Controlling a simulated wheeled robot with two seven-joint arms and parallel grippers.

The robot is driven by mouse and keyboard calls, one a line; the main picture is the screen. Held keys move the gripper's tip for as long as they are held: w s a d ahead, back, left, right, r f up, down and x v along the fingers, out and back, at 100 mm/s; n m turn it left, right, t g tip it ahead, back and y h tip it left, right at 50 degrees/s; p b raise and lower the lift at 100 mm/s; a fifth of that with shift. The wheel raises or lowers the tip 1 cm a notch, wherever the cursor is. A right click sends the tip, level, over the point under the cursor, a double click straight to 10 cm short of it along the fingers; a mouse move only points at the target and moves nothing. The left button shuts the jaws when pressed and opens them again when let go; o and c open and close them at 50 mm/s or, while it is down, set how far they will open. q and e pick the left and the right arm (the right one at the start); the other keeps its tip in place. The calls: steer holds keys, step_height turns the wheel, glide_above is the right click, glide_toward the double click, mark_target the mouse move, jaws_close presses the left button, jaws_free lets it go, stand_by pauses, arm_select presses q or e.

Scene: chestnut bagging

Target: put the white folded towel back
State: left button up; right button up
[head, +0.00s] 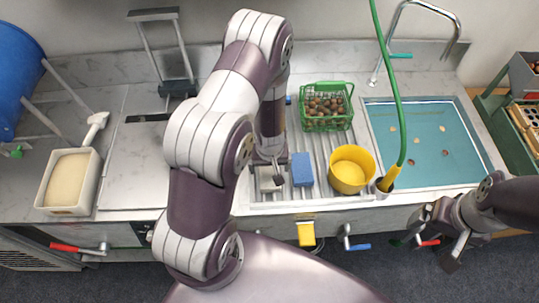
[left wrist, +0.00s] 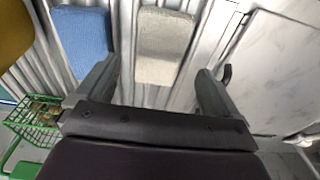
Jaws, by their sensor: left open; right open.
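The white folded towel (head: 267,184) lies on the ribbed metal drainboard, left of a blue block or cloth (head: 302,170). In the left wrist view the towel (left wrist: 165,45) shows pale and flat, just beyond the gap between the fingers. My left gripper (head: 268,163) is low over the towel, open, with the fingers apart; the arm hides part of it. In its wrist view the gripper (left wrist: 160,75) holds nothing. My right gripper (head: 428,243) is open and empty in front of the counter's edge at the right.
A yellow bowl (head: 350,170) and a green basket of chestnuts (head: 326,106) stand on the drainboard. A water-filled sink (head: 470,175) is at the right, with a green hose (head: 403,110). A beige-filled tray (head: 47,203) is at the left.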

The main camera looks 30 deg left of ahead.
arm_select(q)
step_height(320, 180, up, 7)
steer(key=p, duration=0.3)
step_height(320, 180, up, 9)
steer(key=m+h, duration=0.1)
steer(key=m, duration=0.2)
glide_above(270, 178)
steer(key=d, duration=0.4)
steer(key=s+r+m, duration=0.4)
steer(key=s+r, duration=0.5)
step_height(270, 178, down, 10)
steer(key=w+b, duration=0.1)
steer(key=b, duration=0.8)
steer(key=shift+w+d+r, duration=0.15)
steer(key=shift+w, duration=0.05)
arm_select(e)
step_height(270, 178, down, 6)
steer(key=shift+r, duration=0.25)
